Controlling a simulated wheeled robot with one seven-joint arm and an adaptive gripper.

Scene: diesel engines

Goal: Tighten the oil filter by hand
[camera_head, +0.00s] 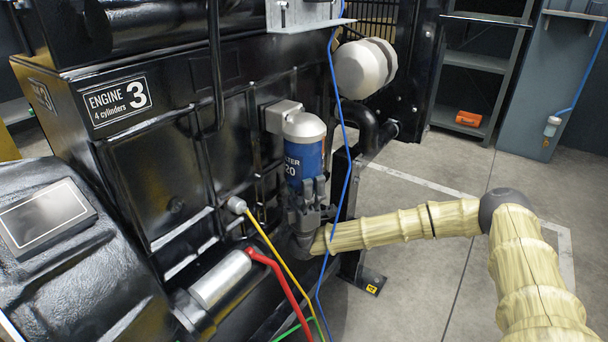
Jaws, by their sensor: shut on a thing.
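The oil filter (304,158) is a blue canister with white lettering. It hangs upright below a silver housing (303,126) on the side of the black engine (138,165). My gripper (308,192) is dark grey and reaches up from below. Its fingers are shut on the lower part of the filter. My sleeved arm comes in from the right. The fingers hide the filter's lower end, and the far side of the grip cannot be seen.
A blue cable (342,130) runs down just right of the filter. Yellow (272,242) and red (283,278) hoses lie below left, near a silver cylinder (220,277). A white round canister (360,70) is above right. The floor (415,170) at right is clear.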

